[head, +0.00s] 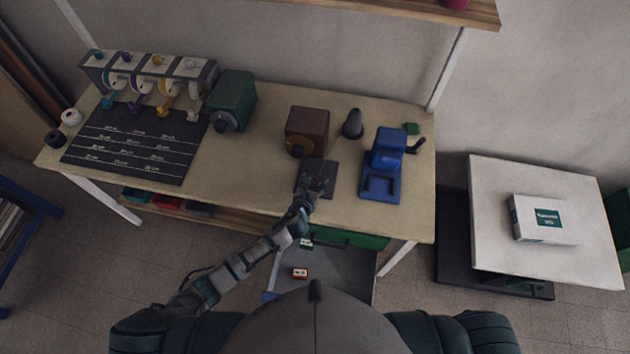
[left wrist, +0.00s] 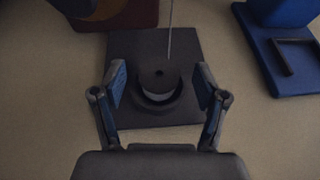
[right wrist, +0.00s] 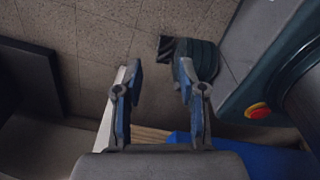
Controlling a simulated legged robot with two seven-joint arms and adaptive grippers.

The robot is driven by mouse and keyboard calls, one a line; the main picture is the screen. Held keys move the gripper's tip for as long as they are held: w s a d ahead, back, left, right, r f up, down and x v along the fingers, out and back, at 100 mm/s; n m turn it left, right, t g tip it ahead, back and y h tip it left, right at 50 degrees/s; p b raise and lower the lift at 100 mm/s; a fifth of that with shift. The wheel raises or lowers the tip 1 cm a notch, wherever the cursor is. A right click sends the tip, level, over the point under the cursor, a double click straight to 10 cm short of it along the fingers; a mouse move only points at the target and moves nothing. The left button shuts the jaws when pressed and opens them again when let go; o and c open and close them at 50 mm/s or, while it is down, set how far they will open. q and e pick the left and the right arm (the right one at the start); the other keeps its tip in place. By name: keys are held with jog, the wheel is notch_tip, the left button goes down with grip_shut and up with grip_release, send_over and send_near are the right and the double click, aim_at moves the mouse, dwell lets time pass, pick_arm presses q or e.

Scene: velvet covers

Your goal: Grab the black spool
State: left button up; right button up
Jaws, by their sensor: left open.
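A dark round piece with a small centre hole (left wrist: 159,78), seen from above like a black spool, sits on a dark square plate (left wrist: 190,50). My left gripper (left wrist: 160,88) is open, its fingers on either side of this piece with gaps visible. In the head view my left gripper (head: 318,186) is over the dark plate (head: 303,180) and hides the piece. Another small black spool-like thing (head: 55,138) lies at the table's left edge beside a white one (head: 71,117). My right gripper (right wrist: 160,82) is open and empty, above the floor.
Behind the plate stands a brown machine (head: 306,130); a blue press (head: 386,165) is to its right, with a dark cone (head: 353,123) behind. A thin rod or thread (left wrist: 169,35) reaches down near the plate. An open drawer (head: 340,270) is below the table front.

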pick_arm(q)
jog(key=c, duration=0.9)
